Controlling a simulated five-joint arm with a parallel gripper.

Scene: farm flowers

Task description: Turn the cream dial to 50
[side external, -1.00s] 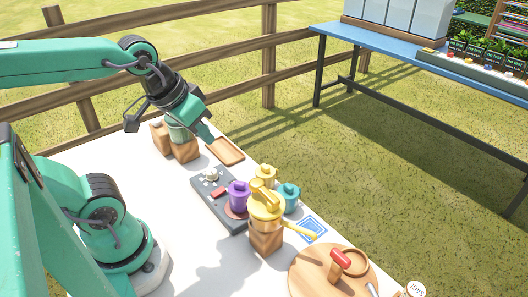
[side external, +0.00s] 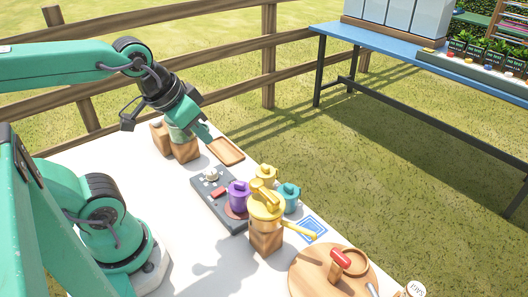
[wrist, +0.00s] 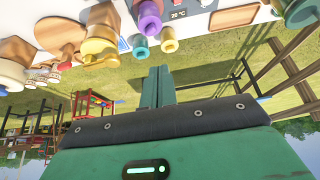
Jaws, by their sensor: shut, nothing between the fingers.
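The cream dial (side external: 211,174) sits on the far end of a dark grey panel (side external: 218,199) on the white table in the side view. Its markings are too small to read there. My gripper (side external: 206,137) is shut and empty, above the table beyond the dial, near a wooden tray, and does not touch the dial. In the wrist view my gripper's fingers (wrist: 158,72) are together with nothing between them.
A purple pot (side external: 239,196) stands on the panel's near end. Teal (side external: 289,198) and yellow (side external: 266,176) pots and a yellow pan (side external: 266,210) on a wooden block are close by. The wooden tray (side external: 227,151) lies right of my gripper. A round board (side external: 310,272) is at the front.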

